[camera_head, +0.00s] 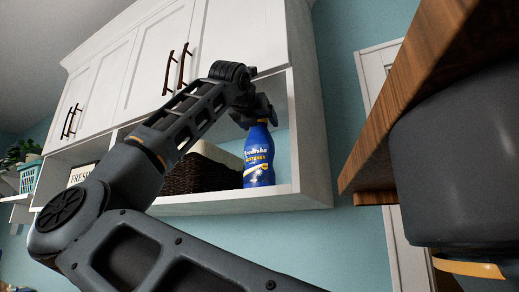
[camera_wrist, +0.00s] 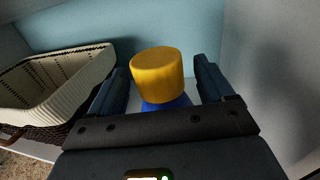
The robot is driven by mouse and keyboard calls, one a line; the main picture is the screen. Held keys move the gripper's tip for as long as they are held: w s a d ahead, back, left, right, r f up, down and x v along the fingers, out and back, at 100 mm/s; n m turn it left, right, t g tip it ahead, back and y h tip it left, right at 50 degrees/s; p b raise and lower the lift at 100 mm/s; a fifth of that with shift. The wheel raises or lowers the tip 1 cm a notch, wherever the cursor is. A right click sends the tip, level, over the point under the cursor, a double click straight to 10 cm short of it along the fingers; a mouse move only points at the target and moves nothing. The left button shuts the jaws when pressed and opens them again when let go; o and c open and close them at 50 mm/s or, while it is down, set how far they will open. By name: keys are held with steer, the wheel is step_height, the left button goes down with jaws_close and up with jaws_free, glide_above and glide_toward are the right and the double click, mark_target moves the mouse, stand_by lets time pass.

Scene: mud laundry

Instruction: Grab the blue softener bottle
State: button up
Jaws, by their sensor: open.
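The blue softener bottle (camera_head: 258,160) stands upright on the open shelf under the white cabinets, near the shelf's right end. It has yellow and white lettering. Its top is hidden behind my gripper in the head view. In the wrist view its yellow cap (camera_wrist: 158,74) shows from above, with a little of the blue body (camera_wrist: 167,103) below it. My gripper (camera_wrist: 163,88) is open, with one finger on each side of the cap. A gap shows between the cap and the right finger; the left finger is closer to the cap. In the head view my gripper (camera_head: 258,112) is at the bottle's top.
A dark wicker basket (camera_head: 197,174) with a pale liner (camera_wrist: 62,82) stands left of the bottle. The shelf's right side wall (camera_wrist: 268,70) is close to my gripper. Cabinet doors (camera_head: 225,40) are above. A wooden edge (camera_head: 420,75) juts in at the right.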

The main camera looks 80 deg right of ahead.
steer(key=shift+d, duration=0.35)
steer(key=shift+f, duration=0.1)
jaws_close()
stand_by(0.5)
